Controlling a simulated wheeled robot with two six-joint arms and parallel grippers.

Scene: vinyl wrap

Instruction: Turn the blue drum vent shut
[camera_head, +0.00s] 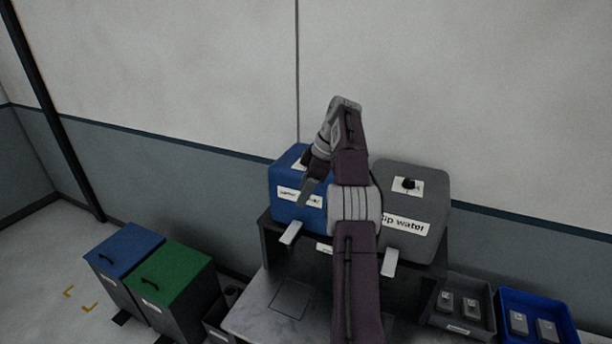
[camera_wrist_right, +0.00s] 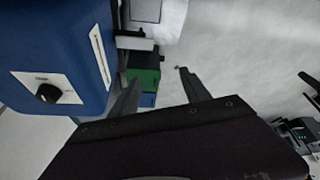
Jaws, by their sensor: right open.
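The blue drum (camera_head: 285,208) lies on a dark stand, with a white label on its front. It fills the left of the wrist view (camera_wrist_right: 60,35). There its vent, a black knob (camera_wrist_right: 48,94) on a white plate, shows clearly. In the head view only a corner of that plate shows; my right arm hides the rest. My right gripper (camera_head: 306,193) is in front of the blue drum in the head view. In the wrist view its fingers (camera_wrist_right: 160,76) are apart with nothing between them, and the knob is off to their left. My left gripper is not in view.
A grey drum (camera_head: 430,185) with its own black knob (camera_head: 407,185) stands to the right. Pale taps (camera_head: 291,233) stick out in front. Blue (camera_head: 125,248) and green (camera_head: 170,275) lidded bins stand at left. Grey (camera_head: 468,290) and blue (camera_head: 560,335) trays are at right.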

